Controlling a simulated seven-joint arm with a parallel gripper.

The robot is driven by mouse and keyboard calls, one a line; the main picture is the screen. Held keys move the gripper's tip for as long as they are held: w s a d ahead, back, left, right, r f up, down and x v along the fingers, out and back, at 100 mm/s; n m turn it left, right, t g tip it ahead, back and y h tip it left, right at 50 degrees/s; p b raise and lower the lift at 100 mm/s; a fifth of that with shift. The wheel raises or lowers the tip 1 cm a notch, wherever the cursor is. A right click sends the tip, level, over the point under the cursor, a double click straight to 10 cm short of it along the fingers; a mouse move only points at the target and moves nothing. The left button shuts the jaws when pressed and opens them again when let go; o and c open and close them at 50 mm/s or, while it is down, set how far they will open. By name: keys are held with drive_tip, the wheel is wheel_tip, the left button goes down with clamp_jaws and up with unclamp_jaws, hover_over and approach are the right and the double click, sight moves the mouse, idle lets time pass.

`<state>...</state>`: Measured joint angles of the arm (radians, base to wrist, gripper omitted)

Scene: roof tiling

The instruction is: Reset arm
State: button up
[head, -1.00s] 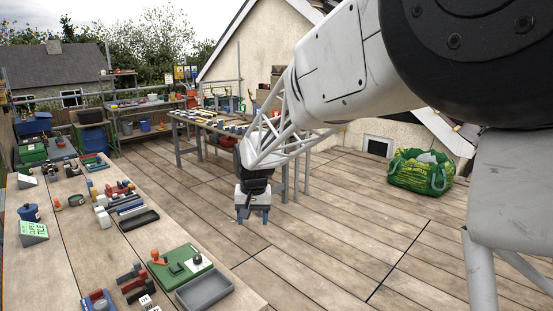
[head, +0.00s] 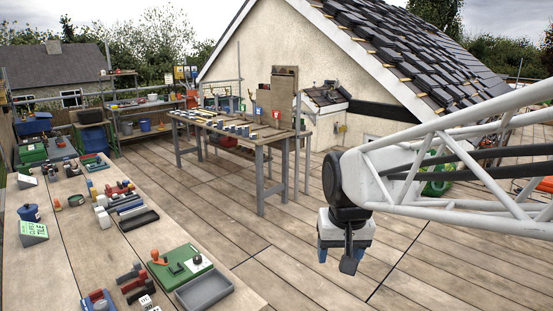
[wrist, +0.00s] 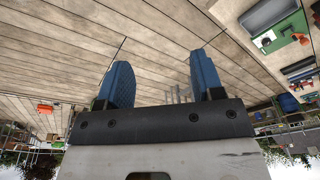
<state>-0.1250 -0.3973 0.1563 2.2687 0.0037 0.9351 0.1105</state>
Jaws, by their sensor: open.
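My gripper (head: 337,258) hangs over the wooden deck in the head view, to the right of the long workbench, with its fingers pointing down. Its two blue fingers stand apart in the wrist view (wrist: 163,85), with nothing between them but a view of the deck boards. My gripper touches nothing that I can see. The lattice link of my arm reaches in from the right edge of the head view.
The workbench (head: 95,250) on the left holds a green board (head: 180,264), a grey tray (head: 204,290) and several small parts. A second table (head: 235,138) stands at the back. A green bag (head: 437,185) is partly hidden behind my arm. The deck (head: 290,265) around my gripper is clear.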

drive_tip(key=s+d+f, duration=0.1)
drive_tip(key=s+d, duration=0.2)
drive_tip(key=s, duration=0.4)
drive_tip(key=s+d+f, duration=0.2)
drive_tip(key=s+d, duration=0.1)
drive_tip(key=s, duration=0.5)
drive_tip(key=shift+t, duration=0.3)
